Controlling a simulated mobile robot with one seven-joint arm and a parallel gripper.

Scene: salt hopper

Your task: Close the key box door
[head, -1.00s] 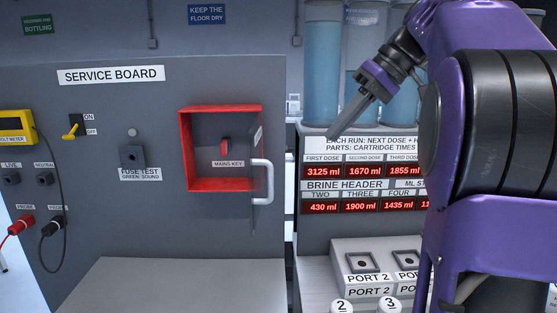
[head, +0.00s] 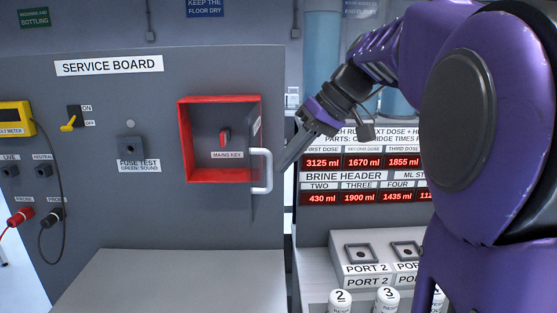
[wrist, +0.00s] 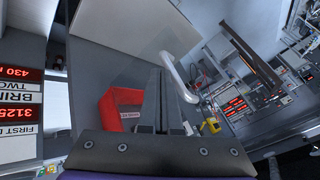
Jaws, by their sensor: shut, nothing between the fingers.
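The key box (head: 219,99) is a red-framed recess on the grey service board, with a red key (head: 224,136) above a MAINS KEY label inside. Its door (head: 256,190) stands open, swung out from the right side and seen nearly edge-on, with a white handle (head: 267,170). My gripper (head: 283,168) is shut and empty, its tip just right of the handle; I cannot tell whether it touches.
The service board (head: 100,130) carries a yellow meter (head: 16,119), a yellow switch (head: 68,124) and probes at left. A bare grey ledge (head: 170,282) lies below the box.

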